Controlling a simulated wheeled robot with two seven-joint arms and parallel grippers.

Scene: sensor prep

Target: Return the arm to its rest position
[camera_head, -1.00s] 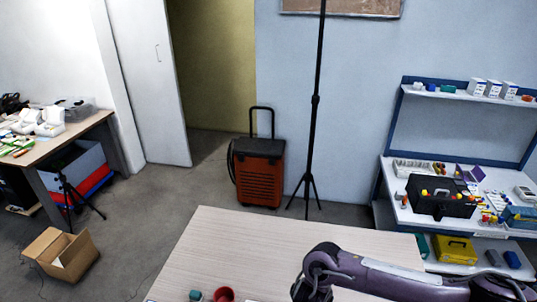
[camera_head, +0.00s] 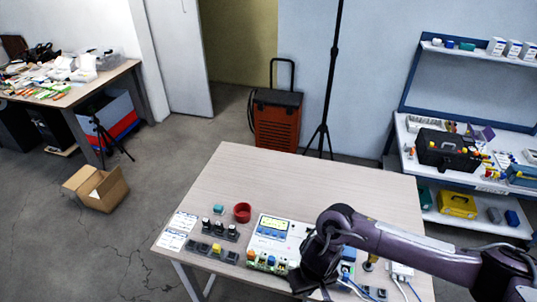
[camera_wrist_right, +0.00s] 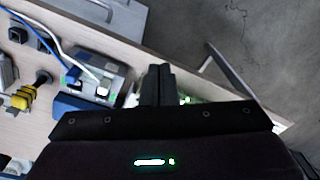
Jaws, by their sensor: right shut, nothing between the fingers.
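My right arm comes in from the right in the head view, and its gripper (camera_head: 312,282) hangs low over the front of the wooden table (camera_head: 300,175). In the right wrist view the gripper's two dark fingers (camera_wrist_right: 158,84) are together, with nothing between them. The fingertips are beside a blue and grey device (camera_wrist_right: 98,85) with cables. From these views I cannot tell whether they touch anything. My left gripper is not in view.
A white instrument panel (camera_head: 278,236), a red cup (camera_head: 242,212), a tray of dark knobs (camera_head: 218,230) and paper sheets (camera_head: 177,230) are left of the gripper. A white cabled box (camera_head: 402,271) is to its right. The table's back half is clear.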

